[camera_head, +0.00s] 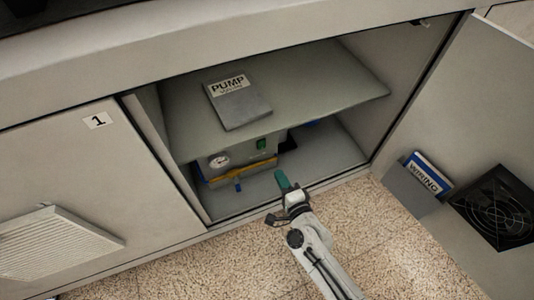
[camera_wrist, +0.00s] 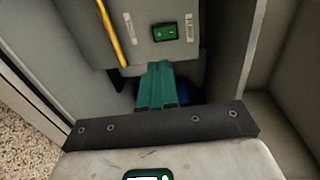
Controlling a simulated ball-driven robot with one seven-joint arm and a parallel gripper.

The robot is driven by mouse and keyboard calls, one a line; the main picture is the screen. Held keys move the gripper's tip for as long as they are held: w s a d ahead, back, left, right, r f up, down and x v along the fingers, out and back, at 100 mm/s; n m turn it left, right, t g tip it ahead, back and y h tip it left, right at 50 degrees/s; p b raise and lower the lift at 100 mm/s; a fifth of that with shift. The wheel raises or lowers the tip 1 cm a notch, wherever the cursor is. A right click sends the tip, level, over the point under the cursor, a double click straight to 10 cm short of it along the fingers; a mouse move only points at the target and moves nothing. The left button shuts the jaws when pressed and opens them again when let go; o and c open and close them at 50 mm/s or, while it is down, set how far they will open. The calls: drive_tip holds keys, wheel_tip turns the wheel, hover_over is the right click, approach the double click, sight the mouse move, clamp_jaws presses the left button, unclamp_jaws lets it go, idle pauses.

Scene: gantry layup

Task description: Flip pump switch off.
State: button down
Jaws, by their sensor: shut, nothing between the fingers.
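The pump (camera_head: 236,152) is a grey box on the cabinet floor, under the shelf. A green switch (camera_head: 261,143) sits on its front, to the right of a round gauge (camera_head: 219,160). In the wrist view the pump's face (camera_wrist: 120,18) fills the top, and the green switch (camera_wrist: 164,32) sits in a dark frame between two pale labels. Which way the switch is set cannot be told. My gripper (camera_head: 281,176) is at the cabinet opening, its green fingers shut and empty. In the wrist view the fingertips (camera_wrist: 157,68) point toward the switch, apparently short of it.
A shelf (camera_head: 320,80) bearing a grey PUMP booklet (camera_head: 240,102) overhangs the pump. A yellow bar (camera_head: 243,173) runs along its front. The open door (camera_head: 470,130) at right carries a WIRING booklet (camera_head: 427,174) and a fan (camera_head: 497,203). Speckled floor (camera_head: 370,240) lies in front.

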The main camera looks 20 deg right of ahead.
sight(263, 147)
drive_tip(key=w+b, duration=0.1)
drive_tip(key=w, duration=0.2)
drive_tip(key=w+f+b, duration=0.1)
drive_tip(key=w, duration=0.3)
drive_tip(key=w+b, duration=0.1)
drive_tip(key=w, duration=0.3)
drive_tip(key=shift+w+f, duration=0.1)
drive_tip(key=shift+f, duration=0.1)
